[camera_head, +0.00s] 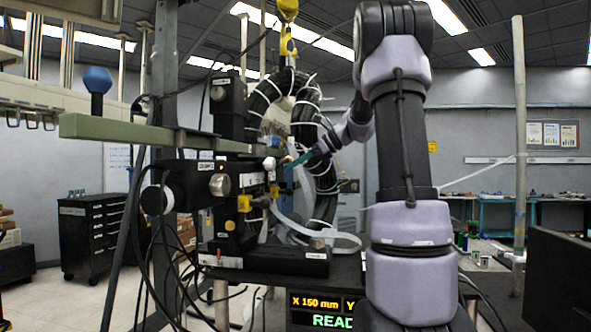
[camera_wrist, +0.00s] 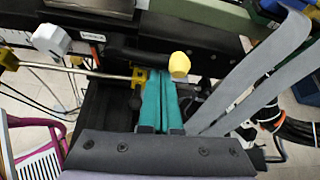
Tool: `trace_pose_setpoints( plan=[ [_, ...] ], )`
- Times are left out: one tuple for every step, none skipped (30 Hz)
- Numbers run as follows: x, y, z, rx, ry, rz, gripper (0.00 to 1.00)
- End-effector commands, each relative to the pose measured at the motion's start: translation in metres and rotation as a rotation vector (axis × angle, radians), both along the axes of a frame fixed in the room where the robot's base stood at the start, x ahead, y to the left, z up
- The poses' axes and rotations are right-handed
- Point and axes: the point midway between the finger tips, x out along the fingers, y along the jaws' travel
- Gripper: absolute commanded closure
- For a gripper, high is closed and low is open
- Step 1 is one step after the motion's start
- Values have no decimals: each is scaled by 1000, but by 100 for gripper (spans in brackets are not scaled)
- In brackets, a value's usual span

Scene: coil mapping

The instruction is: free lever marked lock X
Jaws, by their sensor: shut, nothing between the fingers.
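A black lever with a round yellow end (camera_wrist: 180,65) lies across the stage in the wrist view, at the tips of my gripper (camera_wrist: 161,77). A small white label (camera_wrist: 91,37) is just up and left of it, too small to read, so I cannot confirm the lock X mark. My gripper's teal fingers are together and hold nothing. I cannot tell whether they touch the lever. The lever is not clear there.
A pale knob (camera_wrist: 50,40) sits left of the lever. Grey flat cables (camera_wrist: 258,72) run close on the right. In the head view an olive bar (camera_head: 120,130) with a blue knob (camera_head: 97,80) reaches left. A display (camera_head: 322,310) reads X 150 mm.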

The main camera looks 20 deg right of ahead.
Motion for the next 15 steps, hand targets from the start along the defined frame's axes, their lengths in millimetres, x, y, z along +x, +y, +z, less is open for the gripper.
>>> trace_pose_setpoints(
  plan=[
    [0, 0, 0, 0, 0, 0, 100],
    [0, 0, 0, 0, 0, 0, 100],
    [0, 0, 0, 0, 0, 0, 100],
    [0, 0, 0, 0, 0, 0, 100],
    [0, 0, 0, 0, 0, 0, 100],
    [0, 0, 0, -1, -1, 1, 100],
    [0, 0, 0, -1, -2, 0, 100],
    [0, 0, 0, -3, -4, 0, 100],
    [0, 0, 0, -5, -7, 1, 100],
    [0, 0, 1, -8, -12, 0, 100],
    [0, 0, 1, -12, -17, 0, 100],
    [0, 0, 2, -18, -26, 0, 100],
    [0, 0, 2, -21, -33, 0, 100],
    [0, 0, 3, -24, -38, 0, 100],
    [0, 0, 3, -28, -44, 0, 100]
  ],
)
